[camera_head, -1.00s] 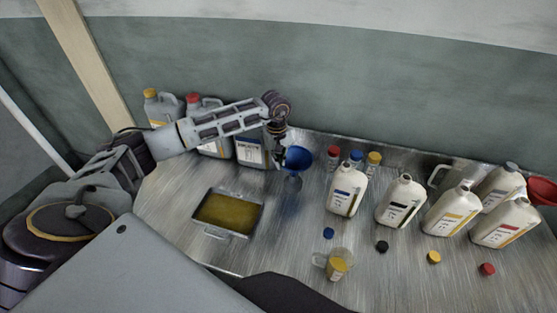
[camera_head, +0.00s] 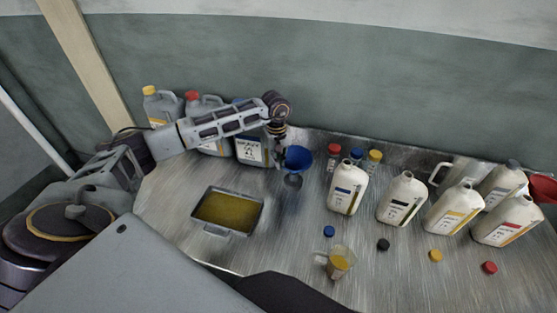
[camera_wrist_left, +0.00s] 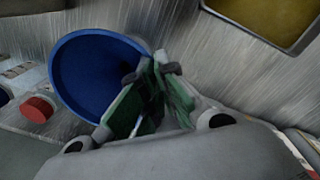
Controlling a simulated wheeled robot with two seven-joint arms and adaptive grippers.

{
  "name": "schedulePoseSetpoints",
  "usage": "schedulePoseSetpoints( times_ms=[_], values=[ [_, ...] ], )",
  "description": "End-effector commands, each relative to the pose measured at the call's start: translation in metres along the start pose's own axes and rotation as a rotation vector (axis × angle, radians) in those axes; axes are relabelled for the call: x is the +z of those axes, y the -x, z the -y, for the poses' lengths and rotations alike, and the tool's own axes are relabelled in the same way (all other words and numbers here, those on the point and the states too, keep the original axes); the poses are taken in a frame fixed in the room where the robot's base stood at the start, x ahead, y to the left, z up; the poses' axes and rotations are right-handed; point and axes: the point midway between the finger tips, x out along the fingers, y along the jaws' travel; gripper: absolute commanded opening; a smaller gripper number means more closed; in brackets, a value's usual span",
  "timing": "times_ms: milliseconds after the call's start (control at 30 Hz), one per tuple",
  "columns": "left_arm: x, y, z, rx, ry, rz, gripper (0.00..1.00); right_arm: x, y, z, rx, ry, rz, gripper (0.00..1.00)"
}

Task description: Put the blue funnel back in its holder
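The blue funnel (camera_head: 298,159) is at the back middle of the metal table, its wide mouth facing up. It also shows in the left wrist view (camera_wrist_left: 92,75). My left gripper (camera_head: 282,150) is at the funnel's left edge. In the left wrist view its green-padded fingers (camera_wrist_left: 151,73) come together at the funnel's rim, one tip over the blue inside and the other just outside; the contact itself is partly hidden. A small dark grey piece (camera_head: 293,182) shows right below the funnel; I cannot tell if it is the holder. My right gripper is not in view.
A tray of yellow-brown oil (camera_head: 229,210) lies in front. Grey canisters (camera_head: 160,105) stand behind the left arm. Small capped bottles (camera_head: 334,156) and several white jugs (camera_head: 346,188) stand to the right. A cup (camera_head: 339,263) and loose caps (camera_head: 383,244) lie forward. A red funnel (camera_head: 543,188) is far right.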

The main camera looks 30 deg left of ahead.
Motion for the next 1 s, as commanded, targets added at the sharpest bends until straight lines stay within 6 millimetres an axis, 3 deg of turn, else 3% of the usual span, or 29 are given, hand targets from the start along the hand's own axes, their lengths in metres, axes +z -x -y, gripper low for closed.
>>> schedulePoseSetpoints(
  times_ms=[533, 767, 1000],
  values=[
    [-0.0001, -0.0040, 0.0001, 0.000, 0.000, 0.000, 0.00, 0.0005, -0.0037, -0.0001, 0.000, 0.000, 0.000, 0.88],
    [-0.0001, -0.0041, 0.0002, 0.000, 0.000, 0.000, 0.30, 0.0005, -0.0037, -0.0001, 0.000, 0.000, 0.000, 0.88],
    [0.0000, -0.0043, 0.0003, 0.000, 0.000, 0.000, 0.30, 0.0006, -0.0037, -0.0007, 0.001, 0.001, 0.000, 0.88]
  ],
)
